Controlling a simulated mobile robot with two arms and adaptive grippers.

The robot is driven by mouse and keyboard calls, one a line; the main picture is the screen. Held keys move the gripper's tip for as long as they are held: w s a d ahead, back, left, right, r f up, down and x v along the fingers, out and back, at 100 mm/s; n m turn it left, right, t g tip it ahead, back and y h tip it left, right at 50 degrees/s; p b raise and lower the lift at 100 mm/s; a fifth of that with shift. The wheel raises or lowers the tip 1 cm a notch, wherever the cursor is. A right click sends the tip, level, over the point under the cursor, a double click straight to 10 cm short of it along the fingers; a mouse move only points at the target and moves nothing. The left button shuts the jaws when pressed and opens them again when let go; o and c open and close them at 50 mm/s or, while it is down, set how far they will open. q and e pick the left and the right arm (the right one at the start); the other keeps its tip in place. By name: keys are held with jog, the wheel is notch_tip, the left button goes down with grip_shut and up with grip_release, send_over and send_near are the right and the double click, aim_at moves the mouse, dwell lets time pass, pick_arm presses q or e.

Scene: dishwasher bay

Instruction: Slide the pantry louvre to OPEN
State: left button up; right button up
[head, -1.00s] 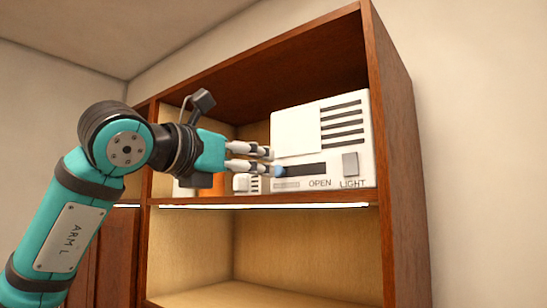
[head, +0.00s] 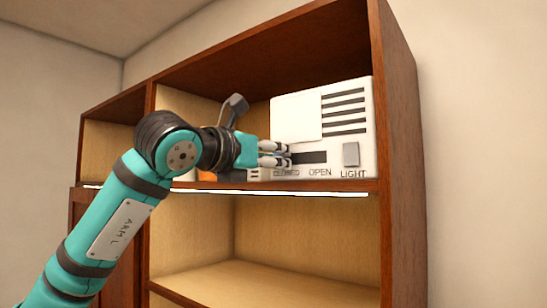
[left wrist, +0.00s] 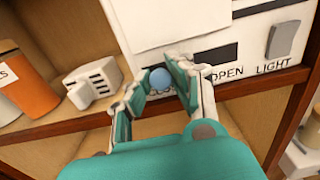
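The pantry louvre is a white box (head: 294,112) on the upper shelf, with dark horizontal slots (head: 344,112) at its upper right. Below them runs a dark slider slot (head: 312,157), with CLOSED under its left part and OPEN under its right. A round blue knob (left wrist: 160,78) is at the slot's left, CLOSED end. My left gripper (head: 286,154) is at the knob; the fingers lie on either side of it and seem to touch it. The fingers mostly hide the knob in the head view. My right gripper is in neither view.
A LIGHT switch (head: 351,154) is right of the slot. A small white slotted box (left wrist: 93,82) and an orange canister (left wrist: 25,88) stand left of the louvre. The cabinet's right side panel (head: 398,150) is close by. The lower shelf (head: 260,280) is empty.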

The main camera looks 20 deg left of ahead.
aim_at(319, 156)
pick_arm(q)
grip_shut()
jog(key=s+d+b, duration=0.1)
jog(key=d, duration=0.1)
jog(key=d+b, duration=0.1)
jog(key=d, duration=0.1)
jog(key=s+d+b, duration=0.1)
jog(key=d, duration=0.2)
jog(key=shift+s, duration=0.3)
jog(key=shift+w+a, duration=0.1)
jog(key=shift+a, duration=0.05)
jog(key=shift+o, duration=0.9)
grip_release()
jog(key=o, duration=0.5)
jog(key=shift+d, duration=0.3)
jog(key=shift+c, duration=0.2)
jog(key=shift+a, duration=0.15)
